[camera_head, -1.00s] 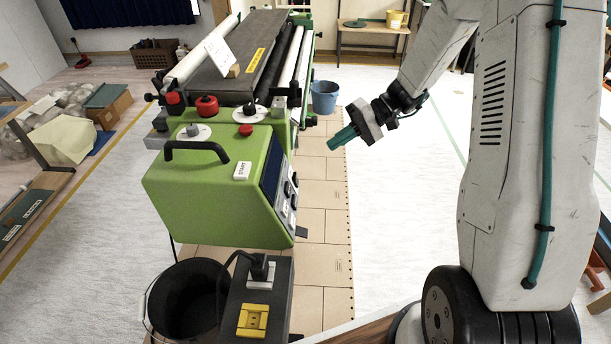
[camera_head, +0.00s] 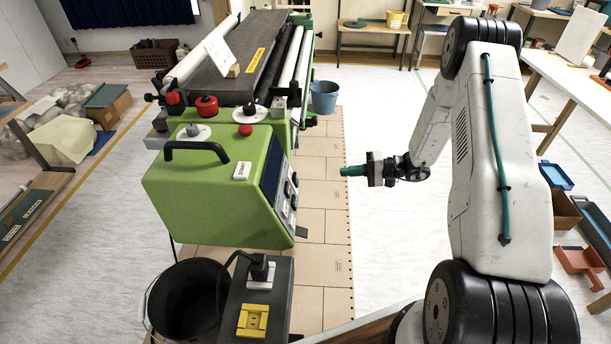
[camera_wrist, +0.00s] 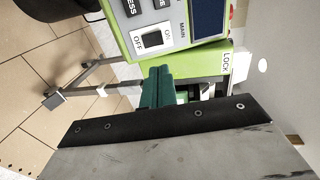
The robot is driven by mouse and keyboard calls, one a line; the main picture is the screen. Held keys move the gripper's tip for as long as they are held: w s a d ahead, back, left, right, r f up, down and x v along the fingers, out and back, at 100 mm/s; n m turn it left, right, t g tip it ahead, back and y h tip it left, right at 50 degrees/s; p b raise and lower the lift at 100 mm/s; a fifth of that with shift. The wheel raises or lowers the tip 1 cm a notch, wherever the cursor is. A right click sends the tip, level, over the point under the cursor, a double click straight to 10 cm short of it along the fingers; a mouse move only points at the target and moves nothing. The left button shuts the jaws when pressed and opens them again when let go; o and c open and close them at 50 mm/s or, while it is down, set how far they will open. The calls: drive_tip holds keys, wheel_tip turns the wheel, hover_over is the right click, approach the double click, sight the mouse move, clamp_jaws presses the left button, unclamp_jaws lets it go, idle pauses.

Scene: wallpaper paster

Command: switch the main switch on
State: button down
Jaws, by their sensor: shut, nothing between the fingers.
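The main switch (camera_wrist: 150,39) shows in the wrist view as a black rocker on a white plate marked OFF and ON, beside the word MAIN. I cannot tell which way the rocker is tipped. It sits on the control panel of the green machine (camera_head: 215,190); in the head view the panel is seen edge-on and its switches are too small to tell apart. My gripper (camera_head: 350,171) is to the right of the panel, with a clear gap between them. Its teal fingers (camera_wrist: 158,85) are shut and empty, and point towards the panel.
A dark display (camera_wrist: 209,17) and a LOCK label (camera_wrist: 228,62) are near the switch. A black bucket (camera_head: 190,300) and a dark box with a yellow socket (camera_head: 253,320) stand in front of the machine. A blue bucket (camera_head: 324,97) stands behind.

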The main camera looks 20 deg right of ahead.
drive_tip(key=x, duration=1.4)
drive_tip(key=shift+a, duration=0.35)
approach(296, 176)
drive_tip(key=s+d+r, duration=0.1)
drive_tip(key=d+r, duration=0.3)
drive_tip(key=d, duration=0.1)
drive_tip(key=shift+s+d+r, duration=0.25)
idle(0.3)
